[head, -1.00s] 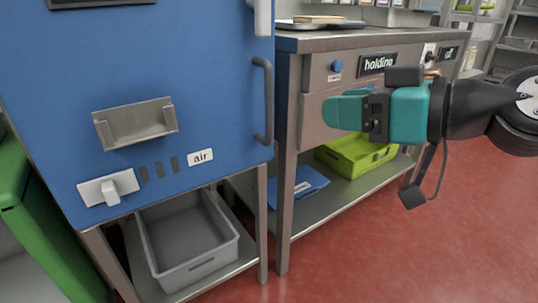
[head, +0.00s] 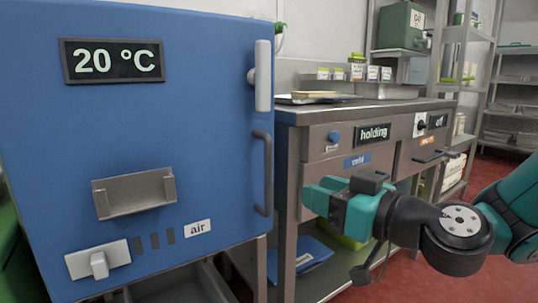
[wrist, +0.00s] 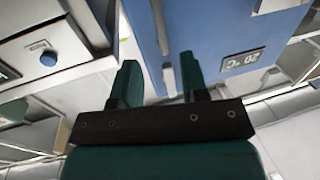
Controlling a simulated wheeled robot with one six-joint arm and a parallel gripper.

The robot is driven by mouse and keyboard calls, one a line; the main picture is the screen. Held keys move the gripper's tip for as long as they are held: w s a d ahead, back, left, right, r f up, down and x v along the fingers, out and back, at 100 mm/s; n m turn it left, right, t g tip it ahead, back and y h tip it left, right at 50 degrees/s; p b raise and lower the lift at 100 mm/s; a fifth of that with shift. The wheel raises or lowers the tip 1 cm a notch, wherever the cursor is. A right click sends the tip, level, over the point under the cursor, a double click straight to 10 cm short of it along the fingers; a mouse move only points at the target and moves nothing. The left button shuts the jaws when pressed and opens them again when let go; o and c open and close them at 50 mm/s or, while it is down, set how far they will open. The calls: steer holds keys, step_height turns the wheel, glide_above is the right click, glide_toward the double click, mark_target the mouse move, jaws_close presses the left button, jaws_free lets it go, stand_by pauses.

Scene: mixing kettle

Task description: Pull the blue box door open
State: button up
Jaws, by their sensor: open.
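The blue box door (head: 205,130) fills the left of the head view and looks shut against its box. A dark grey vertical bar handle (head: 268,175) is on its right edge, with a white upright lever (head: 263,75) above it. My gripper (head: 312,196) is teal, open and empty, a short way right of the bar handle and apart from it in the head view. In the wrist view, my gripper (wrist: 159,64) has its two fingers spread, with the blue box (wrist: 215,30) beyond and to the right. Whether the handle lies between the fingers is unclear.
A steel bench (head: 350,112) with labelled drawers stands right behind my gripper. The door also bears a display (head: 112,60), a metal holder (head: 135,193) and a white switch (head: 98,262). Red floor (head: 400,285) is free at lower right.

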mark_target(271, 175)
steer(key=p+x, duration=0.9)
steer(key=x, duration=0.2)
steer(key=shift+w+a+f+p, duration=0.15)
steer(key=shift+w+a+p, duration=0.25)
steer(key=shift+w, duration=0.1)
jaws_close()
